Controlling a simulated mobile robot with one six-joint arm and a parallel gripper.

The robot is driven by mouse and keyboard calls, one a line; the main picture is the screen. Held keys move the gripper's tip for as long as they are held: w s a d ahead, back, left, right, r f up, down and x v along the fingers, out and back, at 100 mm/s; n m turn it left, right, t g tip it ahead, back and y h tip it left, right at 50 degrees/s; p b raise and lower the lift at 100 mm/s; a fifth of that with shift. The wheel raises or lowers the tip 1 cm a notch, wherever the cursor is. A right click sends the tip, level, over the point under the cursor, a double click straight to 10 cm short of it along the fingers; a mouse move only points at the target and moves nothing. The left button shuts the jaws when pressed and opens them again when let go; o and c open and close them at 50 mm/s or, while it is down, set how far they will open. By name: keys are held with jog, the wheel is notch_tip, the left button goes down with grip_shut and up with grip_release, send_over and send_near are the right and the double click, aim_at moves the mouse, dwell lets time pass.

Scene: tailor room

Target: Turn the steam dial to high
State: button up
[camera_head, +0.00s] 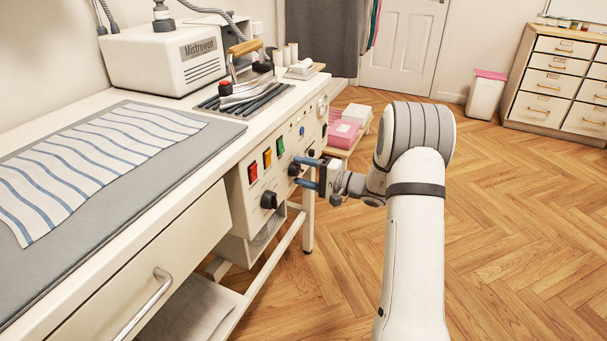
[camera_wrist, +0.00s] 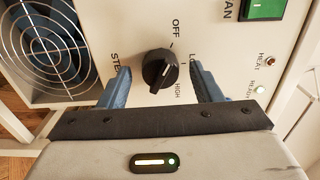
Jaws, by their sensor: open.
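The steam dial (camera_wrist: 159,70) is a black knob on the white control panel, with OFF, LOW and HIGH printed around its right side and STEAM partly hidden on the left. In the head view, my gripper (camera_head: 308,172) is at the panel front, and the dial (camera_head: 293,169) is partly hidden by the fingers.
A green FAN switch (camera_wrist: 264,9) and HEAT and READY lamps are to the dial's right; a round grille (camera_wrist: 46,40) is to its left. Another black knob (camera_head: 269,200) is on the panel nearer the camera. Open wooden floor (camera_head: 500,220) lies right of the table.

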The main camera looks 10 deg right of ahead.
jog(key=c, duration=1)
